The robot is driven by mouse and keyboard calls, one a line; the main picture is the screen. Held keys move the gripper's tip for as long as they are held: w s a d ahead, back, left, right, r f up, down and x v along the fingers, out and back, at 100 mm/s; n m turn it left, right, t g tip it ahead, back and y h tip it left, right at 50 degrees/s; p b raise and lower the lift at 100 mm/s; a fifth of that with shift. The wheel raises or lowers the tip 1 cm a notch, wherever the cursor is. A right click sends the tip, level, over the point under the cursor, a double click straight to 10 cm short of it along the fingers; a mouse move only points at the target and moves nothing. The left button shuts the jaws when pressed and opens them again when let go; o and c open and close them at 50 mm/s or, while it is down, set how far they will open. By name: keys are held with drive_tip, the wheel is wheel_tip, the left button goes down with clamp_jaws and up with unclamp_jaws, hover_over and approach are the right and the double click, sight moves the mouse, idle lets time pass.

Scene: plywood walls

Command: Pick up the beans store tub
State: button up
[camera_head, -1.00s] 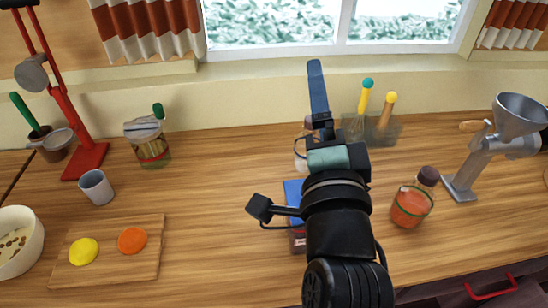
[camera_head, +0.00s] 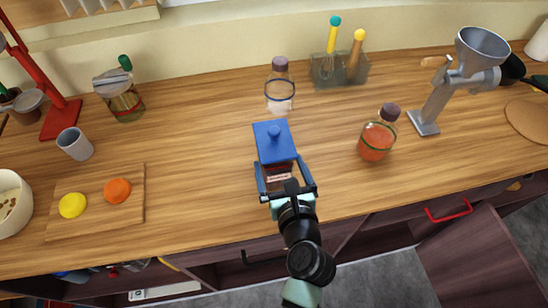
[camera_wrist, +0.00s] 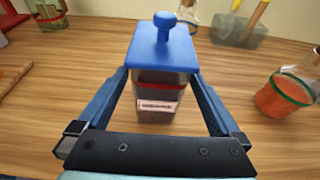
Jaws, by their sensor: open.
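A tub (camera_head: 277,158) with a blue knobbed lid stands upright near the middle of the counter. In the wrist view the tub (camera_wrist: 157,92) has a dark body with a red band and a white label; its lettering is too small to read surely. My gripper (camera_head: 286,179) is at the tub's near side. Its blue fingers are open and reach along the tub's left and right sides. The wrist view shows the gripper (camera_wrist: 158,95) with gaps between both fingers and the body. I cannot tell whether other tubs here hold beans.
A jar of orange contents (camera_head: 376,141) stands to the right, with a grey grinder (camera_head: 440,95) beyond. A clear jar (camera_head: 280,92) stands behind the tub. A cutting board (camera_head: 98,215) lies left. The counter between board and tub is clear.

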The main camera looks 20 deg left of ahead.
drive_tip(key=shift+x, duration=3.2)
drive_tip(key=c, duration=1.6)
drive_tip(key=shift+r, duration=0.15)
